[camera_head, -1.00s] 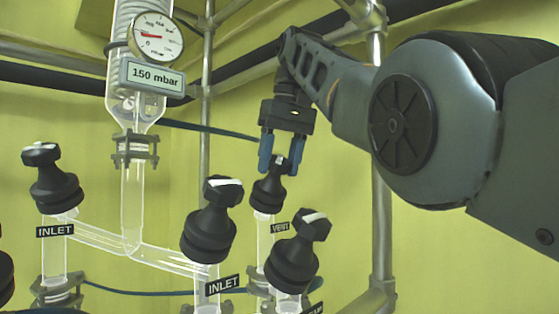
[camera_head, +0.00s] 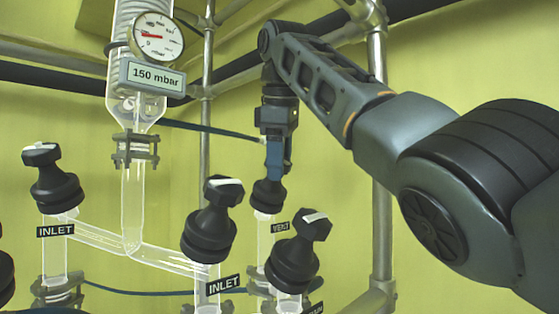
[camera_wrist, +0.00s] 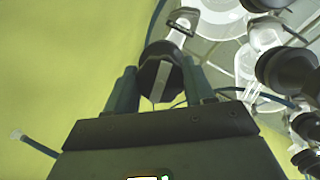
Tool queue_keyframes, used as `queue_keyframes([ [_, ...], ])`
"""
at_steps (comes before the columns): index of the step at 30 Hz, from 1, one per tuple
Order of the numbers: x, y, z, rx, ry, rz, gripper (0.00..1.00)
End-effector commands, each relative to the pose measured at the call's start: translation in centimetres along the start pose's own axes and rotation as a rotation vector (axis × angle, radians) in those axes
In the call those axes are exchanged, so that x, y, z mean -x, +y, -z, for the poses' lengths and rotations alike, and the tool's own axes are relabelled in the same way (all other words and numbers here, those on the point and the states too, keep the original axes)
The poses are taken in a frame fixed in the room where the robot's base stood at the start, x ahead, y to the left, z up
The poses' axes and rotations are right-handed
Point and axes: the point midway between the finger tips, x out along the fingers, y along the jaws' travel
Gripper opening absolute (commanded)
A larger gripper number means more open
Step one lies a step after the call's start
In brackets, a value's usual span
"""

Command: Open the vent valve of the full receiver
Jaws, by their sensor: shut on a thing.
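The vent valve (camera_head: 268,196) is a black knob on a glass tube with a VENT label (camera_head: 280,227), right of the centre in the head view. My gripper (camera_head: 275,172) points down over it and is shut on its knob. In the wrist view the knob (camera_wrist: 161,78) sits between the two blue-grey fingers, and a pale stripe runs across its top. In the head view the fingers hide the top of the knob. The receiver below the valve is not clearly visible in the head view.
Black INLET valves (camera_head: 211,222) and (camera_head: 53,186) stand to the left, and another black valve (camera_head: 297,254) stands close in front on the right. A gauge (camera_head: 157,37) with a 150 mbar sign (camera_head: 155,77) hangs on the glass column. A metal post (camera_head: 381,210) stands right of the vent valve.

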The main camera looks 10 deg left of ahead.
Motion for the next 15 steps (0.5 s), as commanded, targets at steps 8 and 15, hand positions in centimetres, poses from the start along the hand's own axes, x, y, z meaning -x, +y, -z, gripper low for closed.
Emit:
queue_keyframes([
  [8,-0.1,-0.01,-0.1,0.253,-0.001,-0.067,0.23],
  [15,-0.08,-0.02,-0.1,0.473,-0.001,-0.126,0.23],
])
